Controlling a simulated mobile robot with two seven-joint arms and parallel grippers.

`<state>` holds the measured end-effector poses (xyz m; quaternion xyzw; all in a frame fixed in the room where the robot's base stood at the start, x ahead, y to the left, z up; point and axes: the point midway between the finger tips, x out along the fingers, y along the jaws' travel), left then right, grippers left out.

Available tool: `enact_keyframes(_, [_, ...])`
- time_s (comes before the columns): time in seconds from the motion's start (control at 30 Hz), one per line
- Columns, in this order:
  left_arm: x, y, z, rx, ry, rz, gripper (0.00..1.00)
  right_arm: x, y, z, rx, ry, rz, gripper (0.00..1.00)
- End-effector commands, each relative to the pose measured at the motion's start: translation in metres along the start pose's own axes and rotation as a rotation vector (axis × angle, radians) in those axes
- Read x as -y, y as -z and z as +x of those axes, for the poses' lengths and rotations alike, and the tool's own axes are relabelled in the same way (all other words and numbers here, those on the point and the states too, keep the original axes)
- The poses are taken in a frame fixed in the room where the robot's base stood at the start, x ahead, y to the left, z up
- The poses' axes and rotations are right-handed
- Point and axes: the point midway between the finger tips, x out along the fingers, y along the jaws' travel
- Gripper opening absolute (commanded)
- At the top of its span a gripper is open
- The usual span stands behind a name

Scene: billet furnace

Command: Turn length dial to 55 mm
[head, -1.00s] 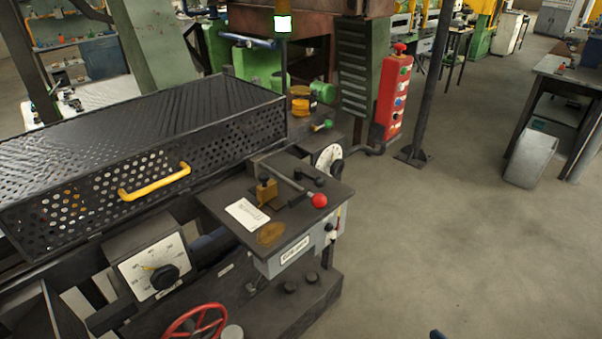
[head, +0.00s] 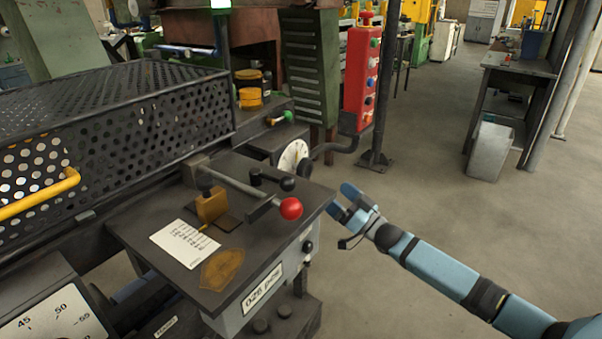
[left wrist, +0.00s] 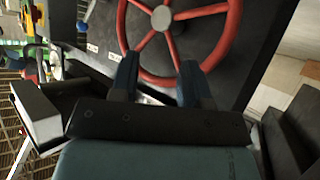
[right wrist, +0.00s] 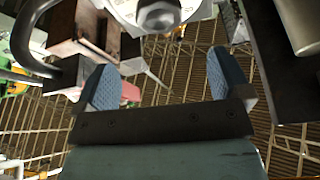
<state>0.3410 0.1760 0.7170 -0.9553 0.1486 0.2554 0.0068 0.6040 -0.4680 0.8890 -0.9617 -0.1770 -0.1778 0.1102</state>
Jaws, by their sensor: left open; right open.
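A white scale panel (head: 55,318) with black numbers, among them 45 and 50, is cut off at the lower left of the head view; its knob and pointer setting cannot be read. A round white dial (head: 291,155) with a dark knob stands behind the small dark table. My right gripper (head: 347,203) is open and empty, right of the table's edge. In the right wrist view (right wrist: 163,78) its fingers are apart below a pale disc with a grey knob (right wrist: 160,14). My left gripper (left wrist: 157,75) is open in the left wrist view, before a red handwheel (left wrist: 165,20).
The dark table (head: 140,240) carries a red-ball lever (head: 290,208), a brass block (head: 211,205) and a paper card (head: 185,243). A perforated guard (head: 150,125) fills the left. A red button post (head: 362,80) stands behind.

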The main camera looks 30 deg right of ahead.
Motion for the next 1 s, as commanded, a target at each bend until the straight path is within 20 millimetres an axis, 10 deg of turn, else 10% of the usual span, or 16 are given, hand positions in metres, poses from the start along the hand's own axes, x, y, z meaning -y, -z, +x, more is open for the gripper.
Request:
enact_keyframes(0.5, [0.000,-0.004,0.003,-0.008,-0.003,-0.004,0.43,-0.001,-0.001,0.098,0.000,-0.001,-0.002,0.96])
enact_keyframes(1.0, [0.000,-0.003,0.003,-0.011,-0.004,-0.004,0.43,0.000,-0.001,0.111,0.002,-0.001,-0.001,0.89])
